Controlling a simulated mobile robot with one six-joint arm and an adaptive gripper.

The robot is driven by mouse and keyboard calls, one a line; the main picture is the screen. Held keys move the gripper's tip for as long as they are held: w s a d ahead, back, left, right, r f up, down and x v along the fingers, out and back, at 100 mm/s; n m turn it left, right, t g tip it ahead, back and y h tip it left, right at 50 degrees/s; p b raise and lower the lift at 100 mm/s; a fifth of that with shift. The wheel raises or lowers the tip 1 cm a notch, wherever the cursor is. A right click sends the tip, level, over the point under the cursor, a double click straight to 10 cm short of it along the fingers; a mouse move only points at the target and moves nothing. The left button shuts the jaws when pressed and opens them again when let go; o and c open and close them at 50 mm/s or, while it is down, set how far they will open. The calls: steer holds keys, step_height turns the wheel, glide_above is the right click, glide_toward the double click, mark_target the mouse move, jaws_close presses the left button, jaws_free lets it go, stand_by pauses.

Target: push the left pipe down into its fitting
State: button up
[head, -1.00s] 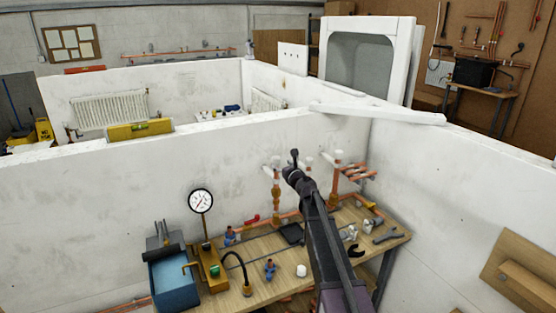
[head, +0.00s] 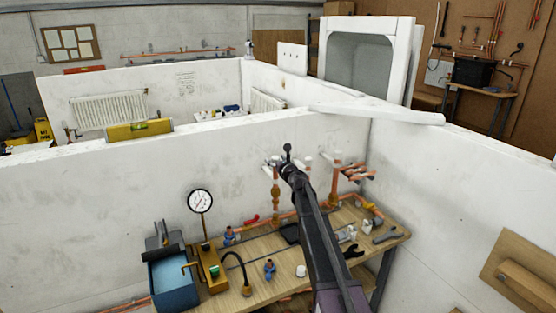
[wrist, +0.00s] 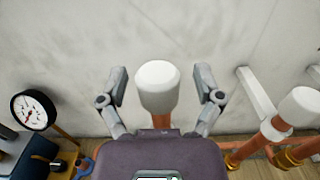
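The left pipe (head: 276,192) is an upright copper pipe with a white cap on top, standing by the white wall above the bench. In the wrist view its white cap (wrist: 158,86) is between my fingers, with a short length of copper showing below. My gripper (wrist: 163,82) is open, with a gap between each finger and the cap. In the head view my gripper (head: 288,154) is beside the cap, and my arm hides part of the bench. The brass fitting (head: 276,205) is low on the pipe; how deep the pipe sits in it I cannot tell.
A second capped copper pipe (head: 335,180) stands to the right, also in the wrist view (wrist: 290,115). A pressure gauge (head: 200,202) and a blue tank (head: 174,280) are to the left. Loose fittings and tools lie on the wooden bench (head: 285,265).

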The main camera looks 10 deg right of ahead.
mark_target(276, 183)
steer(key=c, duration=0.8)
steer(key=shift+f, duration=0.1)
steer(key=shift+f+b, duration=1.9)
steer(key=shift+b, duration=0.15)
steer(key=o, duration=1)
steer(key=shift+s, duration=0.1)
